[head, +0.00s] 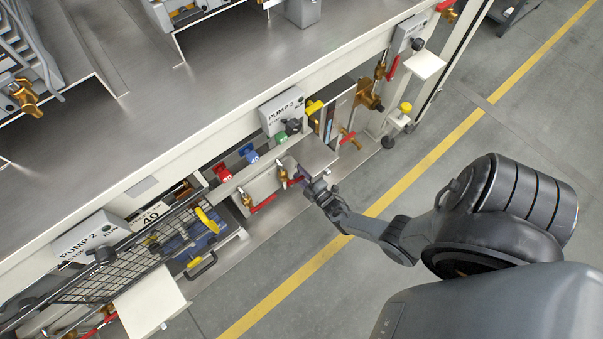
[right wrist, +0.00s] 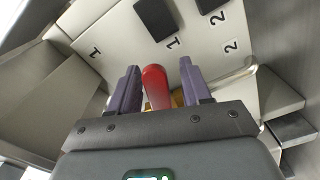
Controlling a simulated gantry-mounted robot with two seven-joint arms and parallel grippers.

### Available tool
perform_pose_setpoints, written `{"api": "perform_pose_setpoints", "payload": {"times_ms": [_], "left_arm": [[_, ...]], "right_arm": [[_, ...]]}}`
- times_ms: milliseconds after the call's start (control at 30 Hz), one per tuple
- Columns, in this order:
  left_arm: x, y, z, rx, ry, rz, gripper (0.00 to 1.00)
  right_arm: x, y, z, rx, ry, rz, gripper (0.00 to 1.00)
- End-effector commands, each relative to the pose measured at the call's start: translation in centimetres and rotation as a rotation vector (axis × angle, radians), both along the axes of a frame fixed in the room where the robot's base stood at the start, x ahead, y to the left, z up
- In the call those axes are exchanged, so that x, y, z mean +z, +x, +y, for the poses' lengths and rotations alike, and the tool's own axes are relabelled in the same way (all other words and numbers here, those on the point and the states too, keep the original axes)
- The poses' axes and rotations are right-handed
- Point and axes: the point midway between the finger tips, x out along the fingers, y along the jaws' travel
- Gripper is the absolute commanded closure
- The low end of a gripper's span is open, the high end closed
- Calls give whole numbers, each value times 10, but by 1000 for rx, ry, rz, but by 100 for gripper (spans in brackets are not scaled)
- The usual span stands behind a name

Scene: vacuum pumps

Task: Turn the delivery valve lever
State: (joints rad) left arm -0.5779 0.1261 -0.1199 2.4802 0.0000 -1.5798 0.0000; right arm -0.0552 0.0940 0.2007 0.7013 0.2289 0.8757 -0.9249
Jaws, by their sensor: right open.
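A red valve lever (right wrist: 155,88) stands between the two purple fingers of my right gripper (right wrist: 160,72) in the right wrist view. The fingers are apart, one on each side of the lever, with a visible gap on both sides. Brass shows behind the lever's lower end, mostly hidden by the gripper body. In the head view my right gripper (head: 306,177) is at the front of the pump bench, below the PUMP 3 box (head: 283,108), beside a brass valve (head: 283,175). The lever there is largely hidden by the gripper. My left gripper is not in view.
A metal shelf plate (head: 313,152) lies just above my right gripper. Another red lever (head: 264,203) is to its left. A wire mesh guard (head: 120,262) and the PUMP 2 box (head: 90,238) are further left.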

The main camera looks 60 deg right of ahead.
Motion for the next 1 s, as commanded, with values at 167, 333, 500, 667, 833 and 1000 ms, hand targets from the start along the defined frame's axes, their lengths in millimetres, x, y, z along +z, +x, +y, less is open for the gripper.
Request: {"api": "perform_pose_setpoints", "payload": {"times_ms": [167, 333, 500, 667, 833, 1000], "left_arm": [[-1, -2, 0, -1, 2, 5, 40], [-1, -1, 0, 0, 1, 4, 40], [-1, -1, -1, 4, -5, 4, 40], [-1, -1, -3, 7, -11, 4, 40], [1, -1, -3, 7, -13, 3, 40], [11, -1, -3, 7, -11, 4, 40]], "right_arm": [[1, 2, -1, 1, 0, -1, 52], [1, 1, -1, 1, 0, -1, 63], [1, 1, 0, 0, -1, -2, 89], [1, 1, 0, 0, -1, -2, 100], [2, 1, 0, 0, -9, 1, 100], [14, 0, -3, 3, -150, 52, 100]]}}
